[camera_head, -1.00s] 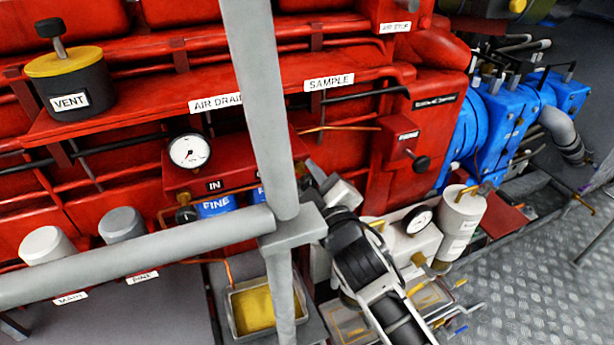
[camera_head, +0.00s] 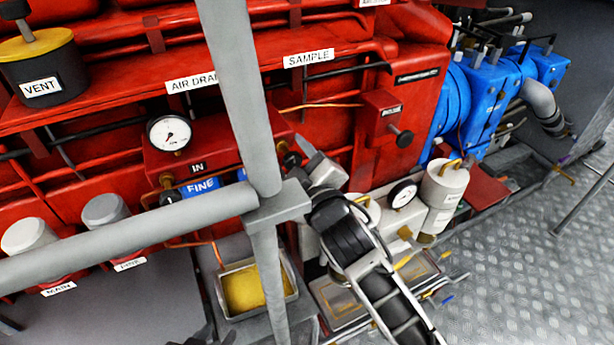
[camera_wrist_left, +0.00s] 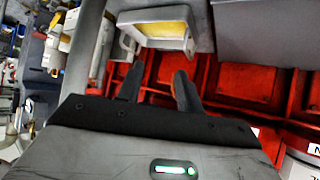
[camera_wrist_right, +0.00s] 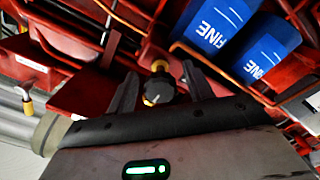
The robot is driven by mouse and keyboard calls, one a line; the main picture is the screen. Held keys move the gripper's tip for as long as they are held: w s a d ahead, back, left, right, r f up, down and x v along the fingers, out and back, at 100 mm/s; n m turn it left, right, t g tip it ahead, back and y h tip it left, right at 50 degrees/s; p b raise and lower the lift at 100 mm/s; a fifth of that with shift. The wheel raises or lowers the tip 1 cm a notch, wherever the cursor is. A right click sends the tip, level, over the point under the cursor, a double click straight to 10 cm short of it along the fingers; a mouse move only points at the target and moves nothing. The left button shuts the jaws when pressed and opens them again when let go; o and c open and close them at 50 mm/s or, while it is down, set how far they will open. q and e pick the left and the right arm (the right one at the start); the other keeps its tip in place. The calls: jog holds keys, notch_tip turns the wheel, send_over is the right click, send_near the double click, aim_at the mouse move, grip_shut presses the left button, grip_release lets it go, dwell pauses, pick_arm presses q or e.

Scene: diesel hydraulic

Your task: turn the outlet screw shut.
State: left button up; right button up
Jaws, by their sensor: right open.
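A small black knob on a brass stem (camera_wrist_right: 158,88), which I take for the outlet screw, stands between the open fingers of my right gripper (camera_wrist_right: 160,76) in the right wrist view. No contact with it shows. In the head view the knob (camera_head: 291,160) sits at the right end of the red filter block (camera_head: 225,146), with my right gripper (camera_head: 307,148) close beside it. A label for this knob is not readable. My left gripper (camera_wrist_left: 156,76) is open and empty in the left wrist view, with a tray of yellow liquid (camera_wrist_left: 160,28) beyond it.
A grey rail post (camera_head: 240,80) and crossbar (camera_head: 120,237) stand in front of the engine. Blue FINE filters (camera_wrist_right: 215,22) hang close to the right gripper. A gauge (camera_head: 169,133) and a second black knob (camera_head: 170,197) are on the block's left side.

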jog(key=b+v, duration=0.1)
jog(key=v, duration=1.4)
jog(key=shift+s+b, duration=0.25)
jog(key=shift+b, duration=0.1)
jog(key=shift+d+f, duration=0.1)
jog(key=s+d+f+m+g+h, duration=0.1)
jog(key=s+d+f+m+g, duration=0.1)
jog(key=f, duration=0.5)
jog(key=s+d+f+m+g+h, duration=0.1)
jog(key=s+d+f+m+g, duration=0.1)
jog(key=f+m, duration=0.3)
jog(key=s+d+f+m+g+h, duration=0.2)
jog(key=s+d+f+m, duration=0.1)
jog(key=f, duration=0.7)
jog(key=shift+s+d+f+m, duration=0.25)
jog(key=shift+s+d+m, duration=0.15)
jog(key=shift+s+d, duration=0.35)
